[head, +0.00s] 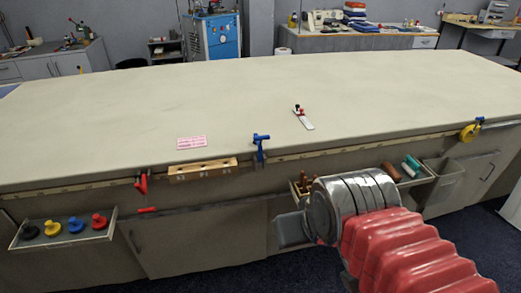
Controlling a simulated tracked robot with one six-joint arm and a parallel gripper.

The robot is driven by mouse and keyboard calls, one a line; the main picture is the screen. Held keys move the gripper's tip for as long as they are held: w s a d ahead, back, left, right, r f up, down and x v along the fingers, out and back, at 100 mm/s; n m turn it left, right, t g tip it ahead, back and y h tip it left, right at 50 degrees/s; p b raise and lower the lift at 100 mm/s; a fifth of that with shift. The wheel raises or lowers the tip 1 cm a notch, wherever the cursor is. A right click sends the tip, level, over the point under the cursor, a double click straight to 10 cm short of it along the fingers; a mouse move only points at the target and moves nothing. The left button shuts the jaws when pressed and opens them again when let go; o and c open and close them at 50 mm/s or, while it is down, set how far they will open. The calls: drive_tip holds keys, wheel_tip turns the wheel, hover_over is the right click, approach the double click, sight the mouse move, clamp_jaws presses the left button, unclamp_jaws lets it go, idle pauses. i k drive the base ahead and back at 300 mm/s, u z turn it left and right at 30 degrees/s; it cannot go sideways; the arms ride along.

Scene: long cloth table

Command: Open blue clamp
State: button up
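The blue clamp (260,148) sits upright on the front edge of the long cloth table (150,105), near its middle. Its blue handle shows at the top, above the table surface, and its lower part hangs over the edge. The clamp is small in view, so I cannot tell how far its jaws are apart. My gripper (292,230) is at the lower middle, in front of the table and below and right of the clamp, apart from it. Only a grey part of the gripper shows beside my metal wrist; its fingertips cannot be made out.
A wooden block with holes (203,167), a pink card (191,142) and a red clamp (142,184) are left of the blue clamp. A knob tray (110,232) and an open drawer (418,177) jut out in front. Most tabletop is clear.

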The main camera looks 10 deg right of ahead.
sight(258, 143)
drive_tip(key=k, duration=0.65)
drive_tip(key=u, duration=0.6)
drive_tip(key=i, duration=1.6)
drive_tip(key=z, duration=0.05)
